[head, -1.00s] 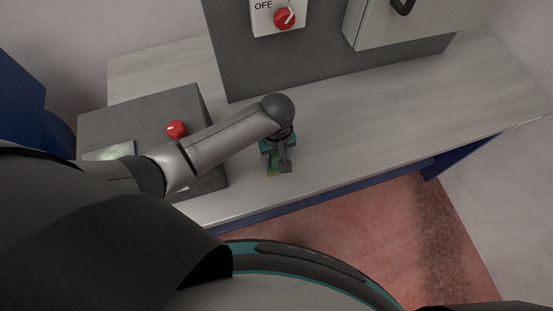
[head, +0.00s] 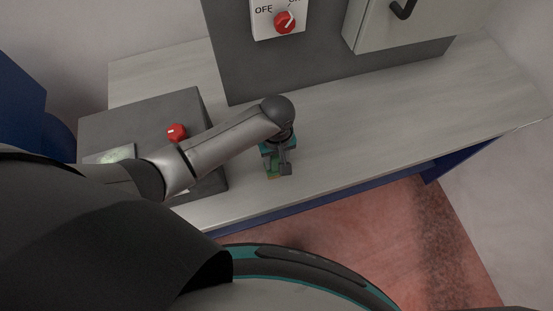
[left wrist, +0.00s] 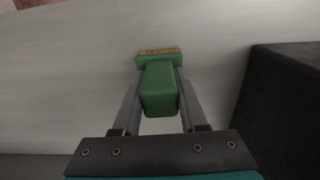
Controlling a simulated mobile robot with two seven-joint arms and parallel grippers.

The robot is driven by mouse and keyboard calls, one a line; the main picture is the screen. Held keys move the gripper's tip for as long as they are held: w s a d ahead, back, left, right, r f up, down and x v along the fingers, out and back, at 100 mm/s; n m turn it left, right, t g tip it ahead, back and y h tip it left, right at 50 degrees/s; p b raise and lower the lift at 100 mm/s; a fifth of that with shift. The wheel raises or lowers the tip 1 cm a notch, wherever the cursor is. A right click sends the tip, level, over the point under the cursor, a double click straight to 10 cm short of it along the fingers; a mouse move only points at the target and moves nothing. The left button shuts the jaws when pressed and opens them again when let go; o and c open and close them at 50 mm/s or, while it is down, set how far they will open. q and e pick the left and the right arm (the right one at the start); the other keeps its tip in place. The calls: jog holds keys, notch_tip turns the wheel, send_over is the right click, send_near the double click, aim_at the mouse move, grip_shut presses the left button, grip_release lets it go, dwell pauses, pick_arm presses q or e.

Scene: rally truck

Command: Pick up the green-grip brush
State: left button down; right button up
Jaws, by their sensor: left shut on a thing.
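The green-grip brush (left wrist: 160,88) is in the left wrist view, with a green block handle and a green head that has an orange-brown strip of bristles. My left gripper (left wrist: 157,92) has one finger on each side of the handle and is shut on it. In the head view, my left gripper (head: 279,168) points down at the bench, and it mostly hides the brush. Only a bit of the brush's green shows beside the fingers. I cannot tell whether the brush touches the bench. My right gripper is not in view.
The grey bench top (head: 380,130) is clear to the right. A dark grey box with a red knob (head: 177,132) stands left of my gripper. A grey panel with a red OFF switch (head: 285,22) and a cabinet with a black handle (head: 403,9) stand behind.

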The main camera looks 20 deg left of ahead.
pick_arm(q)
notch_tip(320, 180, up, 20)
jog(key=p, duration=0.4)
jog(key=shift+f, duration=0.2)
jog(key=c, duration=1)
grip_release()
grip_shut()
